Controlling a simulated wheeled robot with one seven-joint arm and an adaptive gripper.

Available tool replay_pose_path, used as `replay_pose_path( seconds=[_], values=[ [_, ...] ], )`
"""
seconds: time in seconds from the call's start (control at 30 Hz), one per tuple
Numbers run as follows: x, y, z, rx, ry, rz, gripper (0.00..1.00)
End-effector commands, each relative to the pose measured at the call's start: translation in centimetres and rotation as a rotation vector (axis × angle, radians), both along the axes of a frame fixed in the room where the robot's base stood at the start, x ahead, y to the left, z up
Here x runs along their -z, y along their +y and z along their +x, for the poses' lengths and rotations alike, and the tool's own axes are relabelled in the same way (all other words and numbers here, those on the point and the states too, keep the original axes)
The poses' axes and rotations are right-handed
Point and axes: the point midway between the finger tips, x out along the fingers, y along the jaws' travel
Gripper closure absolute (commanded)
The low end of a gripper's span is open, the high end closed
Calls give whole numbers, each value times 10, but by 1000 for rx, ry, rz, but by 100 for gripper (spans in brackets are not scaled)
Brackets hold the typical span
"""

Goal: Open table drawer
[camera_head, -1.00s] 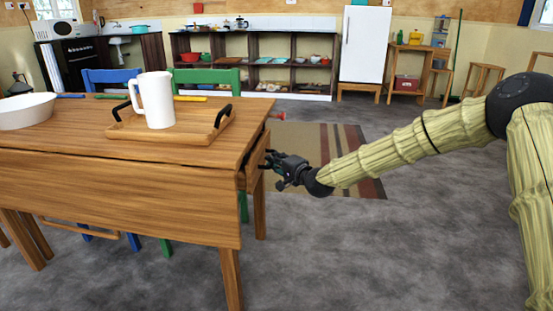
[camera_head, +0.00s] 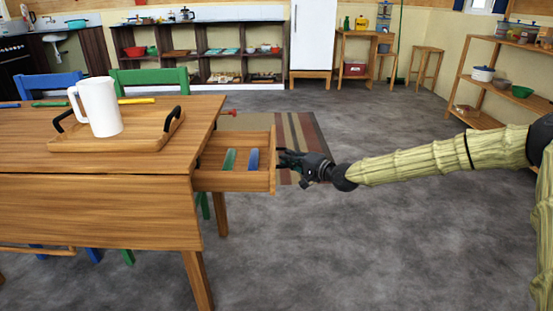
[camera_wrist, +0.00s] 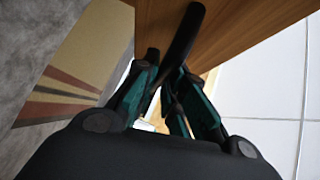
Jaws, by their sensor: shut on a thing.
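The wooden table (camera_head: 100,210) stands at the left in the head view. Its drawer (camera_head: 237,183) is pulled out from the right end, with a green item (camera_head: 229,160) and a blue item (camera_head: 253,159) inside. My gripper (camera_head: 284,160) is at the drawer's front, on its right side. In the wrist view my gripper's fingers (camera_wrist: 168,90) close around a dark bar-shaped handle (camera_wrist: 186,32) on the wooden drawer front (camera_wrist: 240,25). The exact finger contact is partly hidden by the fingers.
On the tabletop are a wooden tray (camera_head: 150,138) with black handles and a white mug (camera_head: 97,107). Blue (camera_head: 40,87) and green (camera_head: 150,82) chairs stand behind. A striped rug (camera_head: 303,135) lies behind the arm. The grey floor in front is clear.

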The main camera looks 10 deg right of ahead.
Motion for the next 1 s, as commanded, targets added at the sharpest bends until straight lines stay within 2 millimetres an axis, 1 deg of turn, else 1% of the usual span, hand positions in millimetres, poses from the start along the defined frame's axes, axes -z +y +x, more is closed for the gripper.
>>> replay_pose_path(
  seconds=[0.1, 0.2, 0.67, 0.7, 0.77, 0.8, 1.0],
  values=[
    [2, -10, -3, -1, 2, 0, 100],
    [2, -15, -4, 0, 3, -1, 100],
    [3, -17, -4, -2, 4, -1, 100],
    [3, -17, -4, -2, 4, -1, 81],
    [2, -17, -4, -2, 4, -1, 70],
    [2, -17, -4, -1, 3, -1, 66],
    [1, -17, -4, -1, 1, -1, 66]
  ],
)
